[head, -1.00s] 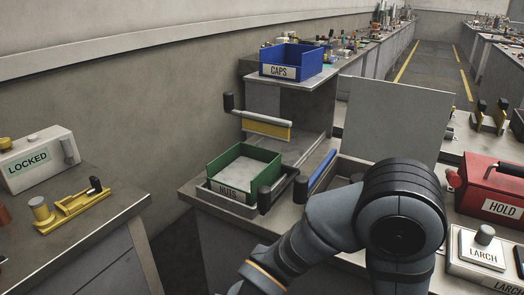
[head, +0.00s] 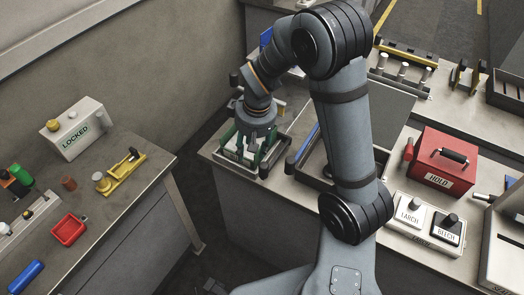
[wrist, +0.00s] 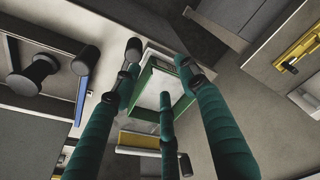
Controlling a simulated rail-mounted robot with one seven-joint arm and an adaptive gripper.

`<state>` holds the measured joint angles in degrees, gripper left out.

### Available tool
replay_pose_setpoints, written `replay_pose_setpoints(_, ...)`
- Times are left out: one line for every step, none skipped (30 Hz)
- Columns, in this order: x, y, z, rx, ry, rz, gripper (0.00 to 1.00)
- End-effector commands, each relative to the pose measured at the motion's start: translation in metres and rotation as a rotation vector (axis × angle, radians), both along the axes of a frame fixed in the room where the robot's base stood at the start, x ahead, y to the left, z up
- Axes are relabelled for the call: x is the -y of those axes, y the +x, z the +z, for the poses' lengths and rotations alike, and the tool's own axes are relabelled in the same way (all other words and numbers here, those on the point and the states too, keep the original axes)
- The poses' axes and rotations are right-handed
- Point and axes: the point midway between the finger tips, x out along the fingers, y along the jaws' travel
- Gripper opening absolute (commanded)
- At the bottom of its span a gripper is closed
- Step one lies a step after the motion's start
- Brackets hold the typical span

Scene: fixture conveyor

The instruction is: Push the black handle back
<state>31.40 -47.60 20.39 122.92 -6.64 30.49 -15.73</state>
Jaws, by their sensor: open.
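Several black handles show at the bin station. One upright black handle (head: 263,170) stands at the front right corner of the green-walled bin (head: 230,138); in the wrist view it appears as a black cylinder (wrist: 135,48) close to my left fingertip, contact unclear. A second black handle (head: 290,166) stands at the near end of the blue bar (head: 305,146); the wrist view shows it too (wrist: 86,60). A third (head: 235,79) is at the back left. My gripper (head: 258,143) points down over the green bin, its green fingers (wrist: 160,82) spread and empty.
A tray (head: 313,172) with raised walls lies right of the blue bar, partly behind my arm. A red HOLD box (head: 447,158) and LARCH and BEECH buttons stand further right. A separate left table (head: 130,205) carries a LOCKED box (head: 75,128) and a yellow fixture (head: 122,173).

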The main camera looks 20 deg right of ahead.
Motion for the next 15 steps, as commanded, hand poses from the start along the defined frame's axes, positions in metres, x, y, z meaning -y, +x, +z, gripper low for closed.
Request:
replay_pose_setpoints(0.017,0.009,-0.004,-0.012,-0.021,0.028,0.43)
replay_pose_setpoints(0.022,0.012,-0.005,-0.018,-0.031,0.059,0.43)
replay_pose_setpoints(0.025,0.014,-0.005,-0.026,-0.046,0.113,0.43)
replay_pose_setpoints(0.026,0.015,-0.005,-0.031,-0.055,0.159,0.43)
replay_pose_setpoints(0.025,0.016,-0.004,-0.035,-0.065,0.209,0.43)
replay_pose_setpoints(0.025,0.016,-0.003,-0.042,-0.076,0.274,0.43)
replay_pose_setpoints(0.026,0.017,-0.002,-0.047,-0.086,0.323,0.43)
replay_pose_setpoints(0.026,0.016,0.0,-0.051,-0.094,0.372,0.43)
replay_pose_setpoints(0.027,0.015,0.002,-0.059,-0.104,0.439,0.43)
replay_pose_setpoints(0.027,0.014,0.003,-0.066,-0.11,0.488,0.43)
replay_pose_setpoints(0.028,0.011,0.003,-0.076,-0.117,0.538,0.43)
replay_pose_setpoints(0.029,0.006,0.003,-0.091,-0.124,0.605,0.43)
replay_pose_setpoints(0.03,0.002,0.002,-0.103,-0.127,0.654,0.43)
replay_pose_setpoints(0.03,-0.002,0.002,-0.114,-0.128,0.701,0.43)
replay_pose_setpoints(0.03,-0.005,0.002,-0.124,-0.13,0.761,0.43)
